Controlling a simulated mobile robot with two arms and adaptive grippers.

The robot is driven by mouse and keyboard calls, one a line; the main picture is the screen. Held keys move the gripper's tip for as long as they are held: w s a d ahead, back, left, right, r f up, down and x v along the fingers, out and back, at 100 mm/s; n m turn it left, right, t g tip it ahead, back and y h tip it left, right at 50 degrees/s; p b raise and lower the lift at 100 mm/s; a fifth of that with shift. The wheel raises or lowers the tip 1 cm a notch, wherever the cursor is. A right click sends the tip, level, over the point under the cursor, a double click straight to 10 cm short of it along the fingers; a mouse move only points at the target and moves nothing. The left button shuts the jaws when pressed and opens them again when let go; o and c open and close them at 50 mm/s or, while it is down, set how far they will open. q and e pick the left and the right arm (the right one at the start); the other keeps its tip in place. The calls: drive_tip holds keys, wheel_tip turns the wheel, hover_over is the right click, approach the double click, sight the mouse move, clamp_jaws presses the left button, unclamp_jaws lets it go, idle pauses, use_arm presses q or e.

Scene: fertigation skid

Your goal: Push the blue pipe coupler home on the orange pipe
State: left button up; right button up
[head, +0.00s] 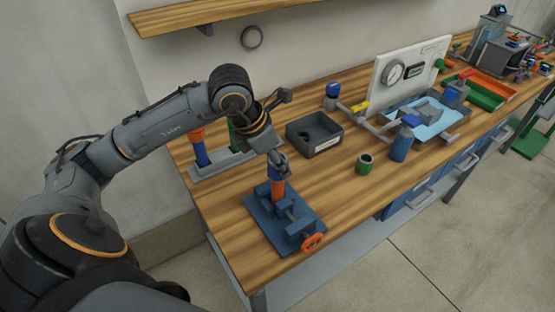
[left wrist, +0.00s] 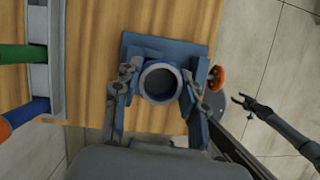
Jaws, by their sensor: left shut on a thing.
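The orange pipe (head: 277,191) stands upright in a blue vise (head: 262,212) near the bench's front left edge. The blue pipe coupler (head: 272,172) is at the top of the pipe, in line with it as far as I can tell. My left gripper (head: 278,163) is shut on the coupler from above and partly hides it. In the left wrist view the coupler (left wrist: 159,82) shows as an open ring between the two fingers, over the vise (left wrist: 148,48). How deep the pipe sits inside is hidden. My right gripper (left wrist: 243,100) appears open and empty, away from the bench.
The vise has an orange handwheel (head: 312,241). A grey rack (head: 225,158) with coloured pipes stands left behind. A dark bin (head: 314,134), a green coupler (head: 365,162) and a blue cylinder (head: 400,147) stand to the right. Bench top between them is clear.

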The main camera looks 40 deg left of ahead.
use_arm(q)
drive_tip(key=o, duration=1)
drive_tip(key=shift+c, duration=0.2)
drive_tip(key=shift+r, duration=0.1)
drive_tip(key=shift+r+p, duration=1.4)
drive_tip(key=shift+r, duration=0.75)
drive_tip(key=shift+o, duration=0.3)
drive_tip(key=o, duration=0.5)
drive_tip(key=shift+r, duration=0.1)
drive_tip(key=shift+r+p, duration=2.9)
drive_tip(key=shift+r, duration=1.5)
